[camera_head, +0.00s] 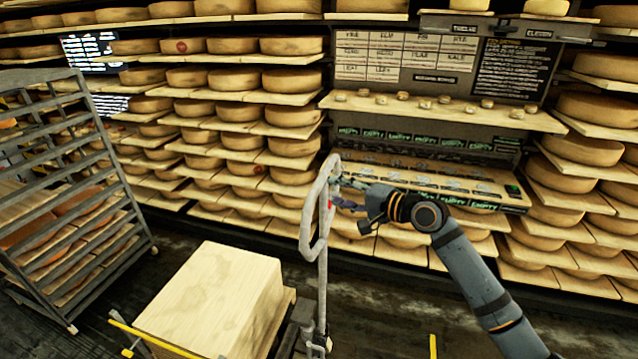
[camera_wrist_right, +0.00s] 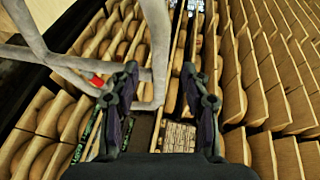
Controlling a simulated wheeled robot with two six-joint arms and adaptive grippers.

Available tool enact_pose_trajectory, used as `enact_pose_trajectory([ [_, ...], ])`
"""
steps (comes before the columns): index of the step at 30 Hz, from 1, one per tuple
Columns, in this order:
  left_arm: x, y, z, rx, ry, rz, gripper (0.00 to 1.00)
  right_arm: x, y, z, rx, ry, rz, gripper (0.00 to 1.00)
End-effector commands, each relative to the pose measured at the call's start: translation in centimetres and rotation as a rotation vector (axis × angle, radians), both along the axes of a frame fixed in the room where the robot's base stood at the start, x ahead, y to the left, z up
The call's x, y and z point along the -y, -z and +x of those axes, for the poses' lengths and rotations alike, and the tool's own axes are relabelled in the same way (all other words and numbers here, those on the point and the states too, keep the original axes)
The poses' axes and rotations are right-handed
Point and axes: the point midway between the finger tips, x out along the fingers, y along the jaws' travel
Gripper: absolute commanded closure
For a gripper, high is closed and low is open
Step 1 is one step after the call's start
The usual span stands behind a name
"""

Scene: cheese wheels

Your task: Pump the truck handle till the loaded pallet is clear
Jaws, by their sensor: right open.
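The truck handle (camera_head: 307,215) is a pale grey tubular loop on an upright shaft, standing in the middle of the head view. A small red part shows on the handle, also in the right wrist view. My right gripper (camera_head: 347,193) is open beside the loop's right side. In the right wrist view the handle (camera_wrist_right: 75,62) crosses the upper left, and my right gripper (camera_wrist_right: 160,105) has its fingers spread, with nothing held between them. The pallet load is a pale wooden block (camera_head: 213,295) at lower left of the handle. My left gripper is not in view.
A grey metal rack (camera_head: 95,130) with shelves stands at the left. Shelves of cheese wheels (camera_head: 290,115) line the back wall. A board with labels (camera_head: 410,55) and a sample shelf (camera_head: 440,108) are behind my right arm. Dark floor shows between rack and load.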

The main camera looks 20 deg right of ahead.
Motion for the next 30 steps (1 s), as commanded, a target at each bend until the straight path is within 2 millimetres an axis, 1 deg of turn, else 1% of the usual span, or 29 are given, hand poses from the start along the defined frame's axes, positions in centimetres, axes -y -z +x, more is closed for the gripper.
enact_pose_trajectory([
  [1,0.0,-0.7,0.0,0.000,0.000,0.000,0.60,-0.5,-0.4,0.8,0.002,0.003,0.009,0.53],
  [6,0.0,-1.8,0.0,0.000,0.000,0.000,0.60,-2.2,0.2,3.4,0.000,0.002,0.008,0.53],
  [9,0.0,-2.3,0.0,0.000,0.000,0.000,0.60,-3.1,0.6,4.7,-0.001,0.001,0.005,0.53],
  [12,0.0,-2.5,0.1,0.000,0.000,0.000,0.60,-3.6,1.0,5.6,-0.001,0.002,0.002,0.53],
  [16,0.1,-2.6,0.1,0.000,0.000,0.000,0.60,-3.9,1.3,6.0,-0.001,0.001,-0.001,0.53],
  [23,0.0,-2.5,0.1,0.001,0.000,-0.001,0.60,-3.9,1.4,6.1,-0.001,0.001,-0.002,0.53],
  [30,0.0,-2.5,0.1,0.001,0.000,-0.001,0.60,-3.9,1.4,6.0,-0.001,0.001,-0.002,0.86],
])
